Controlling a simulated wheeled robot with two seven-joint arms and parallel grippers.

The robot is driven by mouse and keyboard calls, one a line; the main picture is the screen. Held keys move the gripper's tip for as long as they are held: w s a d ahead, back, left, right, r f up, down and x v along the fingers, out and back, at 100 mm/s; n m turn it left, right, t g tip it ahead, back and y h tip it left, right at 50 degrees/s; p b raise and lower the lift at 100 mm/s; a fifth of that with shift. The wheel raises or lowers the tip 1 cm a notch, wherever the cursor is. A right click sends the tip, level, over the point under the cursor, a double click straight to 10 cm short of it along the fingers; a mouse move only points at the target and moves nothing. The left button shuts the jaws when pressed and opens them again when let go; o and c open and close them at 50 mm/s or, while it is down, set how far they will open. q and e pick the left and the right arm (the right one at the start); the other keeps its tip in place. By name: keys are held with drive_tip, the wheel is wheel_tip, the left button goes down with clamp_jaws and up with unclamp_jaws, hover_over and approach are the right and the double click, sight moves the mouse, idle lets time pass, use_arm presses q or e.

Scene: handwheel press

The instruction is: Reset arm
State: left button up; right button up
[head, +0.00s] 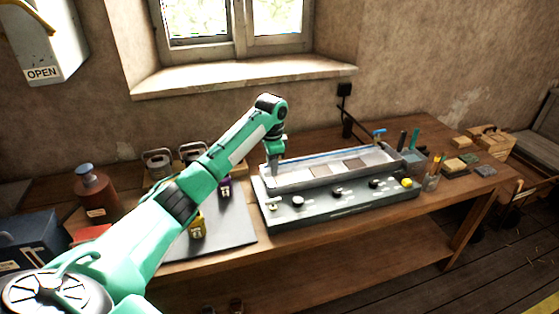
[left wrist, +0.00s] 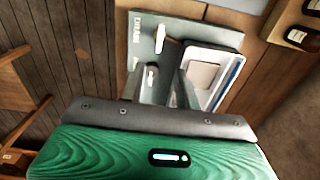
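My left arm (head: 205,174) reaches from the lower left across the bench. My left gripper (head: 274,168) points down at the left end of the long grey tray (head: 385,175) on the grey control panel (head: 345,208). In the left wrist view its two fingers (left wrist: 157,90) stand apart over the control panel (left wrist: 142,48), beside the tray (left wrist: 238,68). A pale switch or knob (left wrist: 152,74) shows between the fingers, and nothing is seen gripped. Whether the fingertips touch anything I cannot tell. My right gripper is in neither view.
The wooden bench (head: 300,262) stands against the wall. A dark mat (head: 232,230) with small padlock-like items lies left of the panel. A brown bottle (head: 95,190) and a blue box (head: 30,240) stand farther left. A pen cup (head: 430,181) stands at the panel's right end.

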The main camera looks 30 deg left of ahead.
use_arm(q)
drive_tip(key=s+d+f+t, duration=0.1)
drive_tip(key=s+d+f, duration=1.7)
drive_tip(key=s+f, duration=0.1)
drive_tip(key=s+d+r+n+t, duration=0.1)
drive_tip(key=s+r+n, duration=0.15)
drive_tip(key=s, duration=0.95)
drive_tip(key=s+d+r+n+t, duration=0.15)
drive_tip(key=s+n, duration=0.25)
drive_tip(key=s, duration=0.7)
wheel_tip(320, 180, down, 31)
drive_tip(key=g, duration=0.1)
drive_tip(key=s+a+f, duration=0.1)
drive_tip(key=s+f, duration=0.9)
drive_tip(key=s+a+f+g+b, duration=0.1)
drive_tip(key=s+a+f, duration=0.1)
drive_tip(key=s+f, duration=0.8)
drive_tip(key=shift+a+f+m, duration=0.25)
drive_tip(key=shift+f+m, duration=0.1)
drive_tip(key=shift+f, duration=0.05)
